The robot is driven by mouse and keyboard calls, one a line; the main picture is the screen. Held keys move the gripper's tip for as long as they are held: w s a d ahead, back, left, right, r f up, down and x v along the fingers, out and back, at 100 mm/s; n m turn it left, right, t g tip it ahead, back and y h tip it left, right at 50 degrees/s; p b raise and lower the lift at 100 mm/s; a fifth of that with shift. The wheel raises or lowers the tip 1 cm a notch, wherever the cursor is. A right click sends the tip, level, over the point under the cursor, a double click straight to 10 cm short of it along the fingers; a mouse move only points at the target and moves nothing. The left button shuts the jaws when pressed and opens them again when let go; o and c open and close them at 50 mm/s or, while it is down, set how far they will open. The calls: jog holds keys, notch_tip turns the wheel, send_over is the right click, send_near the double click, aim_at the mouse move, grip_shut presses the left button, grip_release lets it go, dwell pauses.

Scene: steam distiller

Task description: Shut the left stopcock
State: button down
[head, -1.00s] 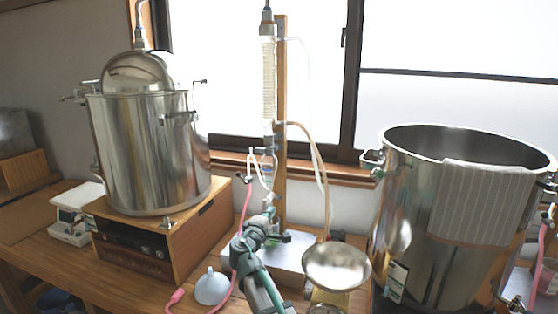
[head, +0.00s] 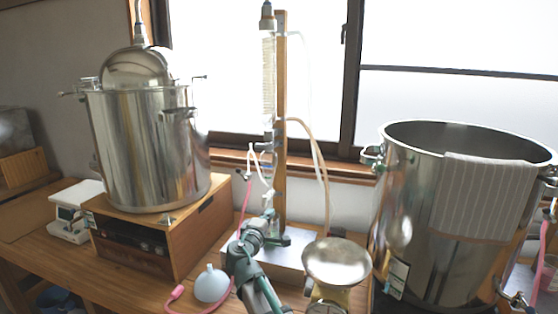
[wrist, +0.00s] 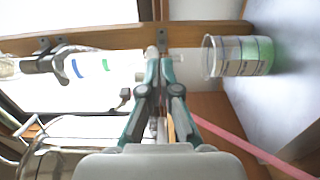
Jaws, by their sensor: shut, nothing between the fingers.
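A glass column on a wooden stand (head: 281,100) rises at the centre of the head view, with small glass parts and white tubing (head: 268,178) at its lower end. My gripper (head: 269,210) is in front of this lower part. In the wrist view my gripper (wrist: 158,55) has its teal fingertips together, beside the end of a clear glass tube with blue and green bands (wrist: 90,66). The left stopcock cannot be told apart clearly: it is small, and my fingers cover part of this area. I cannot tell whether the fingertips touch the glass.
A large steel pot (head: 150,150) stands on a wooden box (head: 185,235) at left. An open steel pot (head: 410,220) is at right. A scale with a round pan (head: 337,262) and a white funnel (head: 211,284) stand near my arm. A clear cup (wrist: 238,57) shows in the wrist view.

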aim_at(266, 199)
jog(key=v, duration=0.3)
jog(key=shift+r, duration=0.1)
jog(key=w+d+r+p, duration=0.2)
jog(key=w+p, duration=0.3)
jog(key=p, duration=0.7)
jog(key=shift+w+r+p, duration=0.3)
jog(key=shift+r+p, duration=0.05)
jog(key=shift+r, duration=0.2)
dwell(0.5)
